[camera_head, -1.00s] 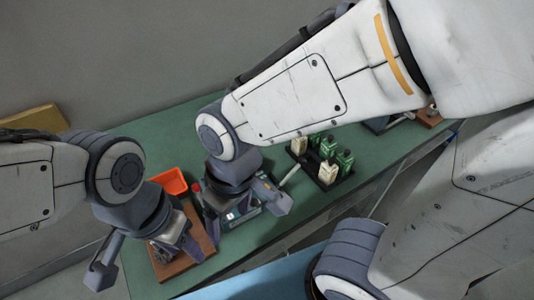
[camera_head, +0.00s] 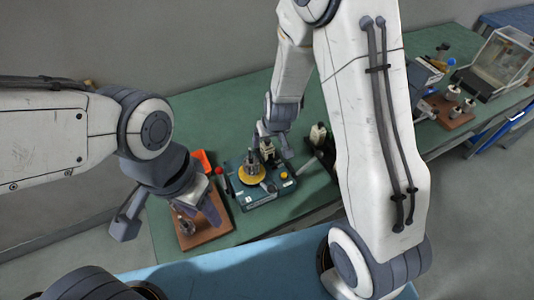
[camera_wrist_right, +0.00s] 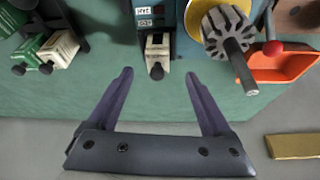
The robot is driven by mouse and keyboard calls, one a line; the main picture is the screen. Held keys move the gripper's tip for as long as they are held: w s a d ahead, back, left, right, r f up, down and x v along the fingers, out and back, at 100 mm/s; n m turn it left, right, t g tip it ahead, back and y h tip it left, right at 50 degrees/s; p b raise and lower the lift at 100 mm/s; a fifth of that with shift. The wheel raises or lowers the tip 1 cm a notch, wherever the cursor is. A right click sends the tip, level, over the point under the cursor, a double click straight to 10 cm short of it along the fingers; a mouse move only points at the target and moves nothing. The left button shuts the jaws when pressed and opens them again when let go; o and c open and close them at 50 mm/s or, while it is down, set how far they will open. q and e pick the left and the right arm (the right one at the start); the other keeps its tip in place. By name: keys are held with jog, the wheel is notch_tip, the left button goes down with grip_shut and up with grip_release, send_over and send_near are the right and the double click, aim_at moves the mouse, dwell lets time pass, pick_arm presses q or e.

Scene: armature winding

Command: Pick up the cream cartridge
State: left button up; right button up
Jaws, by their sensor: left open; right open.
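A cream cartridge (camera_wrist_right: 60,48) sits beside green cartridges (camera_wrist_right: 36,55) at the upper left of the right wrist view. Another cream block (camera_wrist_right: 157,45) with a black tip stands against the blue machine (camera_wrist_right: 180,50), ahead of my right fingers. In the head view a cream cartridge (camera_head: 318,132) shows beside my right arm. My right gripper (camera_wrist_right: 159,78) is open and empty, apart from both cream pieces; in the head view it (camera_head: 272,142) is behind the blue machine. My left gripper (camera_head: 197,210) is open above the brown board (camera_head: 207,235).
The blue machine carries a yellow disc (camera_head: 252,174) and a grey slotted armature (camera_wrist_right: 220,28). An orange bin (camera_wrist_right: 285,66) is beside it. My right arm hides much of the black cartridge tray (camera_head: 325,152). Green table (camera_head: 200,110) is clear behind the machine.

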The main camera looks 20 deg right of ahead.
aim_at(268, 142)
jog(key=shift+p+x, duration=0.3)
jog(key=shift+x, duration=2.65)
jog(key=shift+w+d, duration=0.1)
grip_shut()
